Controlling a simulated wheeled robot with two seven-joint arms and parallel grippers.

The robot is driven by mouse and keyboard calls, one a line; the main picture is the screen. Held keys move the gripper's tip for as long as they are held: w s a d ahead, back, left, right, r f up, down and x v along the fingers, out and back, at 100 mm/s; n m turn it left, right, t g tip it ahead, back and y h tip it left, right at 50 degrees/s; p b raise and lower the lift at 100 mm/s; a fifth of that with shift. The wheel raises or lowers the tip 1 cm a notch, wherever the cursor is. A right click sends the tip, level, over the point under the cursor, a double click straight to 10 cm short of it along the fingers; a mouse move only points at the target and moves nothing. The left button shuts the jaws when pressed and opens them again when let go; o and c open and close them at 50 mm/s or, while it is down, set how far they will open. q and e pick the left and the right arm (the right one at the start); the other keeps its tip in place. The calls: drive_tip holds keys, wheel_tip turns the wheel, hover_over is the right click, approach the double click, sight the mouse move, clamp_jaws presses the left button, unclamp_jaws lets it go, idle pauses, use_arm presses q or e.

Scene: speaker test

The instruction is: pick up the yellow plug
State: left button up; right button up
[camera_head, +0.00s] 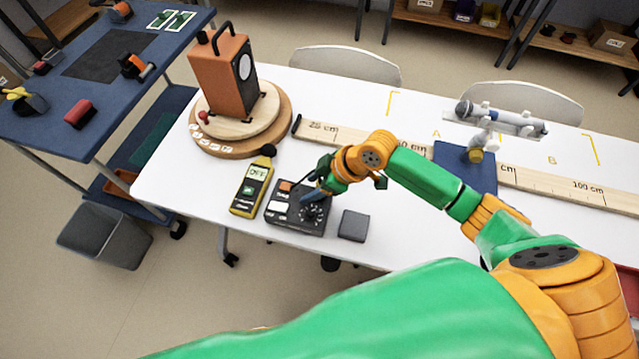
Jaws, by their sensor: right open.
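I cannot make out a yellow plug for certain. A small yellow piece (17,93) lies on a dark block on the blue cart at the far left. Another small yellow end (475,155) shows at the blue block under the microphone stand. My right gripper (316,190) is open over the black control box (290,217), near its dial. The gripper hides part of the box's top, and whether it touches the box is unclear. My left gripper is not in view.
A yellow sound meter (251,192) lies left of the box, a grey block (353,226) right of it. An orange speaker (224,75) stands on a round wooden turntable (281,126). A wooden ruler (570,185) and microphone (500,118) are behind. The table's (175,182) left front corner is clear.

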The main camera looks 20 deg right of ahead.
drive_tip(key=shift+r, duration=0.1)
clamp_jaws()
